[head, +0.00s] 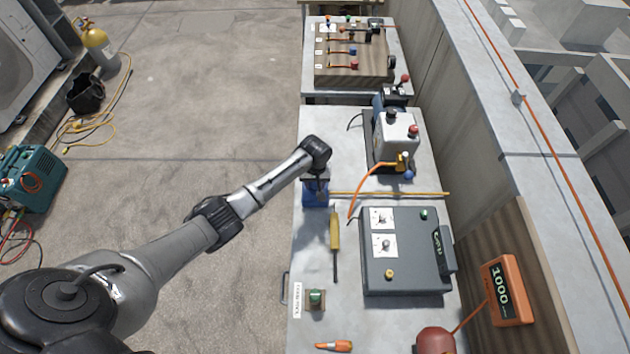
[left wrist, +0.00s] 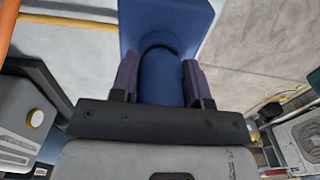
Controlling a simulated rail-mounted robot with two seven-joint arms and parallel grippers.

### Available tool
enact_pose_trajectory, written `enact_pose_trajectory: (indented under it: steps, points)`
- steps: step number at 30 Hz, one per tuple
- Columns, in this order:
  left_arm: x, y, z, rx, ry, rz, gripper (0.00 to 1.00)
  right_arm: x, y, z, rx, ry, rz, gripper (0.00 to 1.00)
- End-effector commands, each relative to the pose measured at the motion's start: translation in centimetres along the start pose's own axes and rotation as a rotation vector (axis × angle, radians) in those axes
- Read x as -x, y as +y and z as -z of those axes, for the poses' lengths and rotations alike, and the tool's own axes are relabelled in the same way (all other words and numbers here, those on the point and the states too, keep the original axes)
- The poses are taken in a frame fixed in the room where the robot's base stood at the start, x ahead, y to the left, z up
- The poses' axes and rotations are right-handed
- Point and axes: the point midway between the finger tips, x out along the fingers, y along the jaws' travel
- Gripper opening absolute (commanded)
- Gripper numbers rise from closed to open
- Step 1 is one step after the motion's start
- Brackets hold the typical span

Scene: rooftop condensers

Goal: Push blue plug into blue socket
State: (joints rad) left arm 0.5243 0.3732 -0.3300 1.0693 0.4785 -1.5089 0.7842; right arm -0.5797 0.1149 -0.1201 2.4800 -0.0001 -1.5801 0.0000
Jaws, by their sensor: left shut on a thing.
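The blue plug (left wrist: 161,78) is a blue cylinder between the two fingers of my left gripper (left wrist: 160,80) in the left wrist view. The gripper is shut on it. The plug's far end meets a rounded dark blue collar on the blue socket (left wrist: 185,14), a square-edged blue block. I cannot tell how deep the plug sits. In the head view my left gripper (head: 316,181) points down over the blue socket (head: 315,197), near the bench's left edge. The plug is hidden there by the gripper. My right gripper is not in view.
A yellow-handled screwdriver (head: 335,235) lies near the socket, with a thin yellow rod (head: 390,194) behind it. A grey control box (head: 405,275) and a grey machine (head: 394,135) with an orange cable stand to the right.

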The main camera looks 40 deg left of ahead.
Motion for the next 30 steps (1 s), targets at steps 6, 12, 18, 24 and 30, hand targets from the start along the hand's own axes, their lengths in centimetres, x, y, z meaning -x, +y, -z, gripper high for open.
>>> enact_pose_trajectory:
  steps: [6,12,18,24,30]
  points:
    - [-0.11,0.01,0.01,0.000,0.000,0.000,0.18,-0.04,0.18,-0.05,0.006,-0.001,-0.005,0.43]
    - [-0.33,0.02,0.01,0.000,0.000,-0.001,0.18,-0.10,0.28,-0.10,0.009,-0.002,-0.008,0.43]
    - [-0.57,0.02,0.02,0.000,0.000,-0.001,0.18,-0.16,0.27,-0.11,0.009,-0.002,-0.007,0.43]
    - [-0.60,0.01,0.02,0.000,0.000,-0.001,0.18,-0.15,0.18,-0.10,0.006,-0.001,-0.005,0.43]
    - [-0.60,0.01,0.02,0.000,0.000,0.000,0.56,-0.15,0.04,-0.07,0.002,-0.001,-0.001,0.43]
